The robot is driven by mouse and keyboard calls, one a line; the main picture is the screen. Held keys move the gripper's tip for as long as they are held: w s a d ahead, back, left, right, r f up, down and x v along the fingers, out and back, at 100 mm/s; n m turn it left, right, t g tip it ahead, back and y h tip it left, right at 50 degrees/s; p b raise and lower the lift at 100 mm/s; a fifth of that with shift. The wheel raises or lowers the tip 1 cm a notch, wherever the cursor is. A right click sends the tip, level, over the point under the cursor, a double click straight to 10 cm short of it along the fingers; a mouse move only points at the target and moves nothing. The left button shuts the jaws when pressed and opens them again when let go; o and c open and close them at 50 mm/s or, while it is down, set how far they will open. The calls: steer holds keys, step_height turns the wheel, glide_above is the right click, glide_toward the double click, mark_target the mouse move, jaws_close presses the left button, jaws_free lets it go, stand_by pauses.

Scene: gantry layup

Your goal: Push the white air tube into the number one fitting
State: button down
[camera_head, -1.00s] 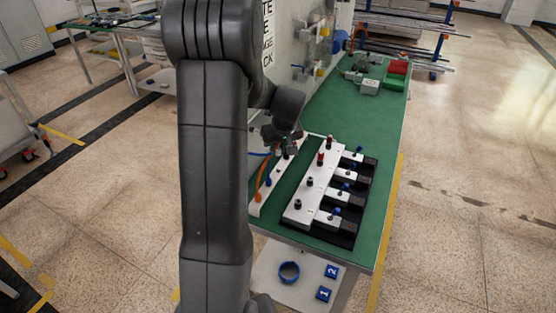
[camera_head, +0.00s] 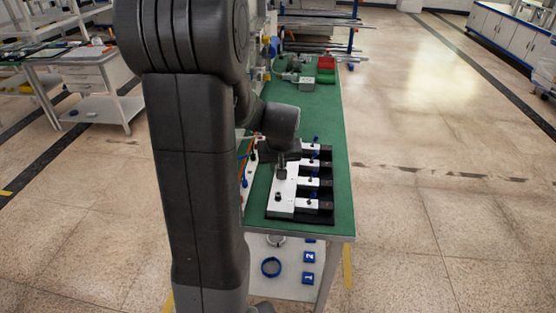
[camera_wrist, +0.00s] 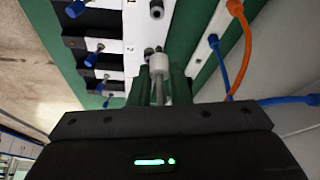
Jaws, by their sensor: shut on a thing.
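My gripper (camera_wrist: 160,88) is shut on a short white tube (camera_wrist: 160,63), which shows between the fingertips in the wrist view. The tube sits over or close to the white fixture plate (camera_wrist: 134,30); I cannot tell whether it touches a fitting. A dark fitting (camera_wrist: 157,9) stands on the plate beyond the tube. A small printed mark, perhaps a number, is on the plate left of the fitting. In the head view my gripper (camera_head: 281,170) is over the white plate (camera_head: 284,207), behind a dark fitting (camera_head: 277,196). My wrist hides the plate's far end.
An orange tube (camera_wrist: 243,50) and a blue tube (camera_wrist: 218,62) rise beside the plate in the wrist view. Red and green bins (camera_head: 326,70) stand at the far end of the green table (camera_head: 343,185).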

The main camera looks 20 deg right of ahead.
steer(key=shift+f, duration=0.1)
stand_by(0.3)
steer(key=shift+f+b, duration=2.75)
steer(key=shift+f, duration=0.1)
steer(key=shift+f+b, duration=1.4)
steer(key=shift+b, duration=0.2)
steer(key=c, duration=1.3)
jaws_free()
steer(key=v, duration=1.3)
steer(key=shift+r, duration=0.4)
steer(key=shift+f, duration=0.1)
